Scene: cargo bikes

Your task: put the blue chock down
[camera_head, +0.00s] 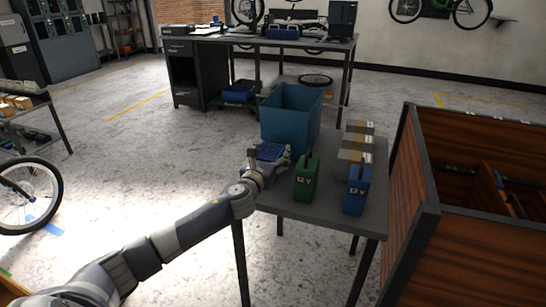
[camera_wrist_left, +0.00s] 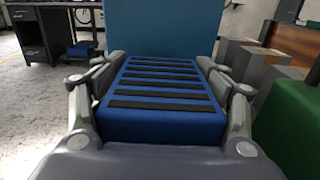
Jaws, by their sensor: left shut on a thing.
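The blue chock (camera_wrist_left: 160,124), a blue block with black ribs across its sloping top, lies between the fingers of my left gripper (camera_wrist_left: 165,88) in the left wrist view. The left gripper is shut on it from both sides. In the head view the chock (camera_head: 270,150) is at the left edge of the small grey table (camera_head: 335,222), close in front of the teal bin (camera_head: 291,115). I cannot tell whether its underside touches the tabletop. My right gripper is not in view.
A green 12 V battery (camera_head: 307,180) stands just right of my left gripper. A blue 12 V battery (camera_head: 356,190) and several grey boxes (camera_head: 357,143) stand further right. A wooden cargo box (camera_head: 480,230) is beside the table. The table's front strip is bare.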

